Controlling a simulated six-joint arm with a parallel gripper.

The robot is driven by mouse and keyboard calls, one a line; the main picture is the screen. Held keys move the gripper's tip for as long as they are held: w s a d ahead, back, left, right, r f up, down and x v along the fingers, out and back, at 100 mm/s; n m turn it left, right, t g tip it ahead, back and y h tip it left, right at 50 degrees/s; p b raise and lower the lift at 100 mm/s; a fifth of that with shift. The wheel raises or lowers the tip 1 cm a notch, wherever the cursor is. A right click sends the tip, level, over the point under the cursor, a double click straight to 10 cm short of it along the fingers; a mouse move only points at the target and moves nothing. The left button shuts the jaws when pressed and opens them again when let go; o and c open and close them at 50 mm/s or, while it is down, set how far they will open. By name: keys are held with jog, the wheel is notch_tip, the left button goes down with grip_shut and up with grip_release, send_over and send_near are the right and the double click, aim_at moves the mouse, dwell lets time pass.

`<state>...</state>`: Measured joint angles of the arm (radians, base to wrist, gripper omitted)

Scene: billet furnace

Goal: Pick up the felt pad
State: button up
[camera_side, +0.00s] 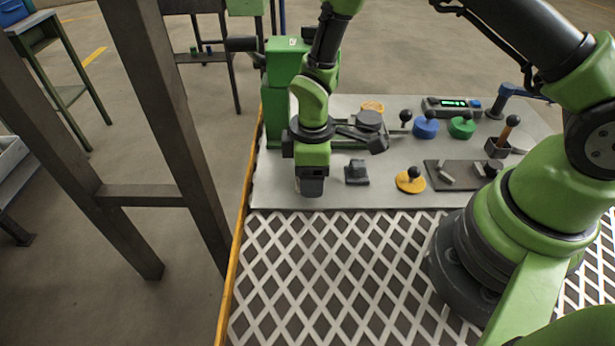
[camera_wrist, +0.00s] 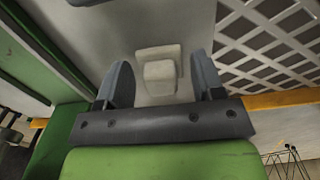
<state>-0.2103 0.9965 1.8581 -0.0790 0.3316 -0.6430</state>
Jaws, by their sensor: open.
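A small grey piece (camera_side: 357,172), which I take for the felt pad, lies on the metal plate. It has a flat base with a raised block on it. In the wrist view the same piece (camera_wrist: 160,72) looks pale and sits ahead, between the two jaws in the picture. My gripper (camera_side: 312,187) points down over the plate, just left of the piece in the side view. In the wrist view my gripper (camera_wrist: 162,82) has its jaws spread with nothing held. How high the fingertips are above the plate cannot be told.
Near it are a yellow knobbed disc (camera_side: 410,182), a dark tray (camera_side: 434,178), blue (camera_side: 425,128) and green (camera_side: 461,129) knobbed pieces, and a dark round piece (camera_side: 369,121). A green machine (camera_side: 279,100) stands behind my gripper. The white lattice (camera_side: 330,270) in front is clear.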

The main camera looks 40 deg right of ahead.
jog(key=c, duration=0.7)
jog(key=shift+r, duration=0.1)
jog(key=shift+c, duration=0.2)
notch_tip(320, 180, up, 10)
jog(key=shift+f, duration=0.1)
jog(key=shift+o, duration=0.4)
